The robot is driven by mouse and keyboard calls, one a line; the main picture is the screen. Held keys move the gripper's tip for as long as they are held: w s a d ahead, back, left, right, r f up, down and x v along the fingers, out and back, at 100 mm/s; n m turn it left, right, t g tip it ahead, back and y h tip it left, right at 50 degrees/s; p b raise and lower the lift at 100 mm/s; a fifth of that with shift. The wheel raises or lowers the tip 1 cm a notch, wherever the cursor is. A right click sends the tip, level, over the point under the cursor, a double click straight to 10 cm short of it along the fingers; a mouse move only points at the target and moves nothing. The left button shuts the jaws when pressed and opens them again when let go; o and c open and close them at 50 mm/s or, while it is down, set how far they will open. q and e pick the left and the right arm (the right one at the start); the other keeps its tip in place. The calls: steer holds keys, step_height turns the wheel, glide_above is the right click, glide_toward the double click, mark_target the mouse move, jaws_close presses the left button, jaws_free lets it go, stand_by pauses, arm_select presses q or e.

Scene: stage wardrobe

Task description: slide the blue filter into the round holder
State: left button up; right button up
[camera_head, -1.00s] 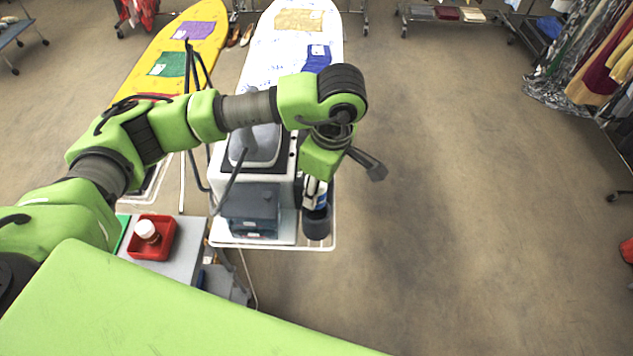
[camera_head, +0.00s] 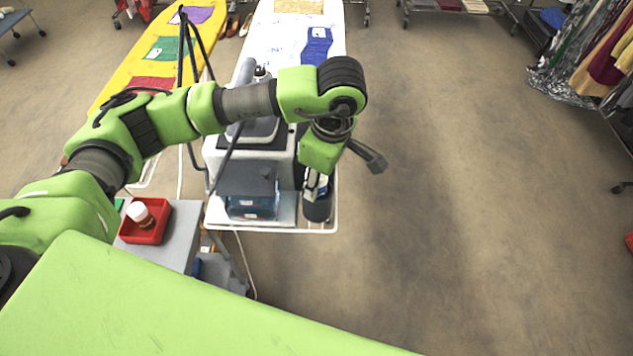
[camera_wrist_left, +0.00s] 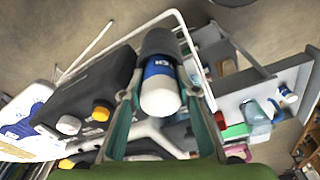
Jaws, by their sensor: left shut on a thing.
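The blue filter (camera_wrist_left: 160,88) is a white cylinder with a blue printed band. My left gripper (camera_wrist_left: 159,92) is shut on it, one finger on each side. The round holder (camera_wrist_left: 157,43) is a dark grey cup at the filter's far end. In the head view, the holder (camera_head: 317,208) stands at the near right corner of the pressing station, and the filter (camera_head: 313,188) shows just above its rim, below my left wrist. The filter's far end is hidden at the cup's mouth, and how deep it sits I cannot tell. My right gripper is out of view.
The white station (camera_head: 227,158) carries a dark box (camera_head: 249,190) left of the holder. A white wire rail (camera_head: 275,231) runs around its near edge. A red tray (camera_head: 155,235) with a white bottle (camera_head: 139,213) sits on a grey side table.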

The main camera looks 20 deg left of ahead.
arm_select(q)
steer(key=o, duration=1.2)
steer(key=shift+s+f, duration=0.4)
steer(key=shift+f, duration=0.35)
steer(key=shift+w+f, duration=0.1)
steer(key=shift+w, duration=0.15)
steer(key=shift+r, duration=0.25)
steer(key=shift+d+r, duration=0.15)
steer(key=shift+r, duration=0.2)
steer(key=r, duration=0.3)
steer(key=d+r, duration=0.1)
steer(key=r, duration=0.7)
steer(key=shift+s+d, duration=0.15)
steer(key=shift+d, duration=0.1)
